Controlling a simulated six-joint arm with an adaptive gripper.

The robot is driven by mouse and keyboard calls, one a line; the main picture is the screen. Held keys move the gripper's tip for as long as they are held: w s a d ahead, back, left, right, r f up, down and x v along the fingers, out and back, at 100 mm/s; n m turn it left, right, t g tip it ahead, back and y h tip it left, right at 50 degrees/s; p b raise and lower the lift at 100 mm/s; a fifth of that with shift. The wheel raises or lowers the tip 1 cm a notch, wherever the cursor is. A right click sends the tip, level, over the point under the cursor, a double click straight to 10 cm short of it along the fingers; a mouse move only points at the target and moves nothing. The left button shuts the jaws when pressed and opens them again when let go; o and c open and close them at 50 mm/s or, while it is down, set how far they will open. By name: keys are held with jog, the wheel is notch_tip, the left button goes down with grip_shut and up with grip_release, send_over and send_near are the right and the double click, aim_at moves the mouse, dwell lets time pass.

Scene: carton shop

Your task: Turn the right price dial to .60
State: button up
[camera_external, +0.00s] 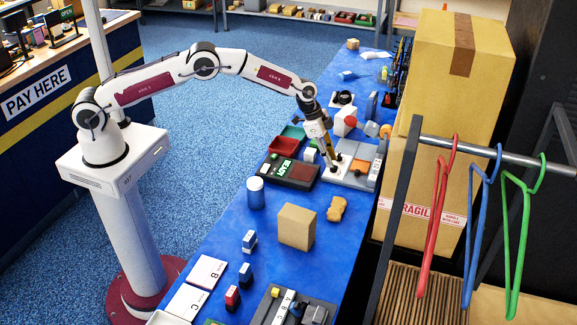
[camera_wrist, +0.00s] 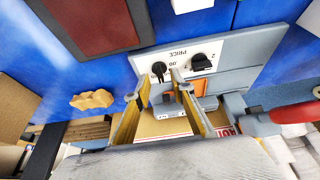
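The price panel (camera_wrist: 130,62) is a white plate in front of grey blocks, its "PRICE" lettering upside down in the wrist view. It carries two black dials: one (camera_wrist: 158,70) at picture left and one (camera_wrist: 202,63) at picture right. With the lettering upside down, the picture-left dial is the right one as read. My gripper (camera_wrist: 160,84) is open, its fingertips on either side of that dial in the picture; contact cannot be told. The dial's exact setting is too small to read. In the external view my gripper (camera_external: 331,166) points down at the panel (camera_external: 346,179).
A dark box with a green display (camera_external: 287,170) stands left of the panel. A cardboard box (camera_external: 297,227) and a tan bone-shaped piece (camera_external: 337,209) lie nearer the camera. A red-topped white thing (camera_external: 346,121) stands beyond. A clothes rail (camera_external: 500,152) stands at right.

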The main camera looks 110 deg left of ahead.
jog(key=v, duration=1)
jog(key=shift+r, duration=0.1)
dwell(0.7)
jog(key=s+d+f+n+g, duration=0.2)
jog(key=s+d+f+n, duration=0.15)
jog(key=s, duration=0.35)
jog(key=s+d+r+m+t, duration=0.1)
jog(key=s+d+r, duration=1.1)
jog(key=s+d, duration=0.4)
jog(key=s+d+r+m+t, duration=0.2)
jog(key=s+d+r, duration=1.1)
jog(key=s+d, duration=0.3)
jog(key=s, duration=0.3)
jog(key=shift+s+d+r, duration=0.2)
jog(key=shift+s+r, duration=0.05)
jog(key=shift+s, duration=0.1)
